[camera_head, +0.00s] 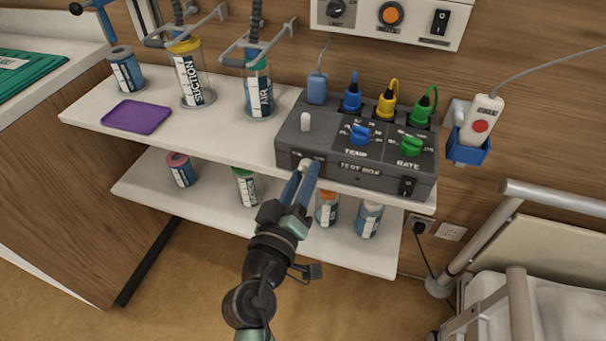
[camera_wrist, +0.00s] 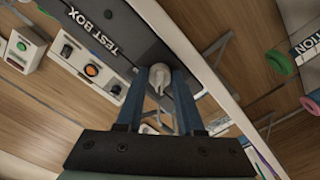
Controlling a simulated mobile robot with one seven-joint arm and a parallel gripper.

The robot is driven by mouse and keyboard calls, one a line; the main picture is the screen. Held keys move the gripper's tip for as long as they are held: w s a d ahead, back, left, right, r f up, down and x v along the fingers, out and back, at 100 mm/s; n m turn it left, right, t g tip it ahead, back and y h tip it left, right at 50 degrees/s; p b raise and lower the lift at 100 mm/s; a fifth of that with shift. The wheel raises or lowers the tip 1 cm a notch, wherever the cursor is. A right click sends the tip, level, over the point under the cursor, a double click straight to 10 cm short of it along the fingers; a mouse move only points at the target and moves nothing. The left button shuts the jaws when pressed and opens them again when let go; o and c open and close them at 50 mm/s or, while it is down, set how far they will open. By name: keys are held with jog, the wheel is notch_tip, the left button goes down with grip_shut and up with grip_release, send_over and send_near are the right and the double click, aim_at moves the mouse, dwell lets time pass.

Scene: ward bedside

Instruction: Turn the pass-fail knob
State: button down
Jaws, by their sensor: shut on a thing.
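The grey test box (camera_head: 345,167) stands at the right end of the upper shelf. The pass-fail knob (camera_head: 305,162) appears to be the small pale knob at the left of its front face; its label is too small to read. The knob also shows in the wrist view (camera_wrist: 160,80), between the blue fingers. My gripper (camera_head: 308,174) reaches up to the front face from below and is shut on the knob. The fingers partly hide it, and I cannot read its turned position.
The box top carries a pale lever (camera_head: 305,122), a blue TEMP knob (camera_head: 361,134) and a green RATE knob (camera_head: 411,146). A rocker switch (camera_head: 407,187) is at the front right. Jars stand on the lower shelf (camera_head: 140,187) beneath. A bed rail (camera_head: 555,196) is at right.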

jog(key=shift+n, duration=0.5)
jog(key=c, duration=0.5)
grip_release()
jog(key=shift+c, duration=0.2)
